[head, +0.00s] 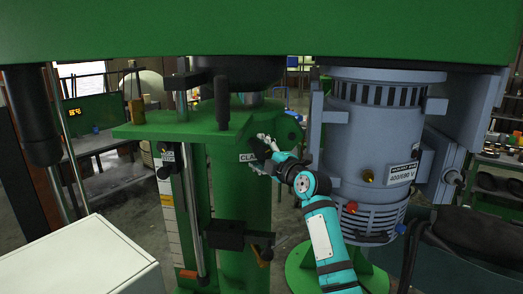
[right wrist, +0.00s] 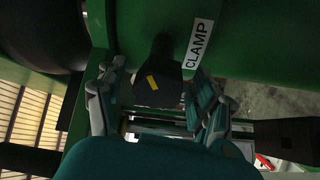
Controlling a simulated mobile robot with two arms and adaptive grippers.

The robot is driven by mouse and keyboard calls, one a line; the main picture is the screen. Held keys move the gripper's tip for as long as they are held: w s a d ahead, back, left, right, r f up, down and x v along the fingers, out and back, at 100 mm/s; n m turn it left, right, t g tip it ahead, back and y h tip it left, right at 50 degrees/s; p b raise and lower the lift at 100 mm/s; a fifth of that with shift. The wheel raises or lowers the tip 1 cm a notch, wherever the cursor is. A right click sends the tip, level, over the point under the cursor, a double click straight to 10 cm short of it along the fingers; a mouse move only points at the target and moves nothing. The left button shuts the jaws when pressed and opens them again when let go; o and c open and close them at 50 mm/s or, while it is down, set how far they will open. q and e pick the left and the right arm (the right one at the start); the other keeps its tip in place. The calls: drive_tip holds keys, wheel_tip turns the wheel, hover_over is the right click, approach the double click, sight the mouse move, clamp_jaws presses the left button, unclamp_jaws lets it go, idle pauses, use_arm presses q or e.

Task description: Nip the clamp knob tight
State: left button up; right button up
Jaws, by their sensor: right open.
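The clamp knob (right wrist: 160,75) is a dark block with a yellow mark, on a green column beside a white CLAMP label (right wrist: 198,45) in the right wrist view. My right gripper (right wrist: 157,70) is open, with one finger on each side of the knob. Gaps show between the fingers and the knob, so it is not gripped. In the head view my right gripper (head: 264,145) is at the green column (head: 240,200), beside the partly covered label (head: 247,157), and the knob is mostly hidden by it. My left gripper is not in view.
A grey motor (head: 375,120) stands close to the right of my right arm. A green plate (head: 180,127) juts out left of the column above a vertical scale (head: 172,215). A black bracket (head: 235,236) sits lower on the column. A white box (head: 80,265) is at front left.

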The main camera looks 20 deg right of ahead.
drive_tip(key=c, duration=1.1)
